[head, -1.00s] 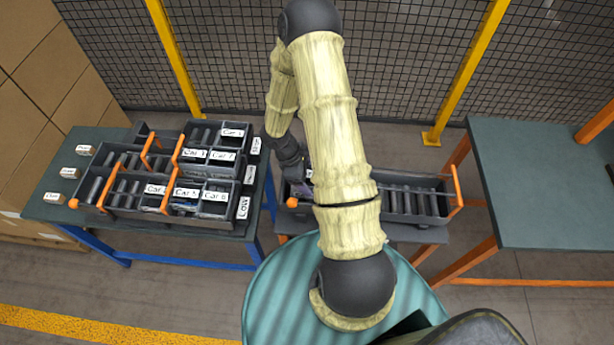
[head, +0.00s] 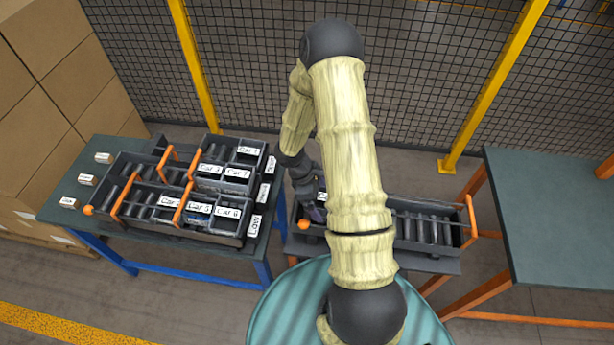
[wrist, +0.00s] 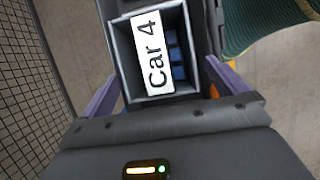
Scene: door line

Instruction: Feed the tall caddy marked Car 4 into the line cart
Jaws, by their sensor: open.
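The caddy marked Car 4 (wrist: 188,40) fills the middle of the wrist view, with its white label across the top and blue items inside. My gripper (wrist: 163,70) is open, with one purple finger on each side of the caddy. I cannot tell whether the fingers touch its walls. In the head view my gripper (head: 314,208) is low at the left end of the line cart (head: 430,251), a dark roller trough with orange end bars. The caddy is mostly hidden there behind my arm; only a bit of pale label shows. Rollers right of my arm are bare.
A left table (head: 60,205) holds a roller rack (head: 150,215) with several labelled caddies, including Car 5 (head: 200,220), and small white tags. A bare table (head: 550,220) stands at the right. Cardboard boxes (head: 40,90) and a mesh fence (head: 250,60) bound the far side.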

